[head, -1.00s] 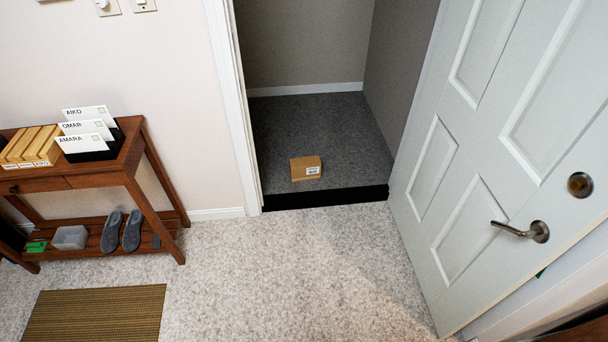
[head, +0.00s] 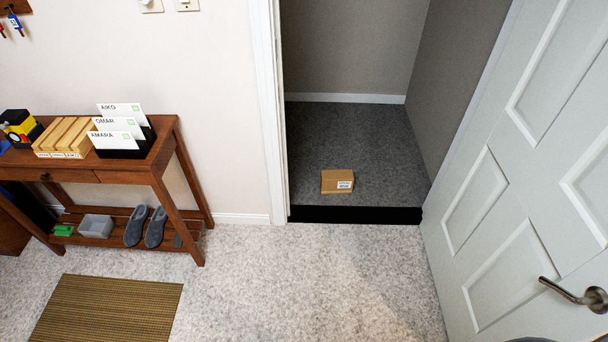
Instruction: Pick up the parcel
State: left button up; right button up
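The parcel (head: 337,181) is a small brown cardboard box with a white label on its front right side. It lies on the dark grey floor just inside the open doorway, close to the black threshold edge (head: 355,215). Neither of my grippers shows in the head view, and nothing touches the parcel.
The white panelled door (head: 520,170) stands open at the right. A wooden console table (head: 130,172) with name cards, a wooden sorter and shoes on its lower shelf stands at the left. A striped mat (head: 108,308) lies before it. The pale carpet (head: 320,285) is clear.

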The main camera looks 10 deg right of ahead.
aim_at(332, 181)
jog(key=i+l+u, duration=0.2)
jog(key=i+l, duration=0.15)
jog(key=i+l+u, duration=0.15)
jog(key=i+l, duration=0.2)
jog(key=i+l+u, duration=0.2)
jog(key=l, duration=0.35)
jog(key=i+l+u, duration=0.15)
jog(key=i+l, duration=0.2)
jog(key=l, duration=0.15)
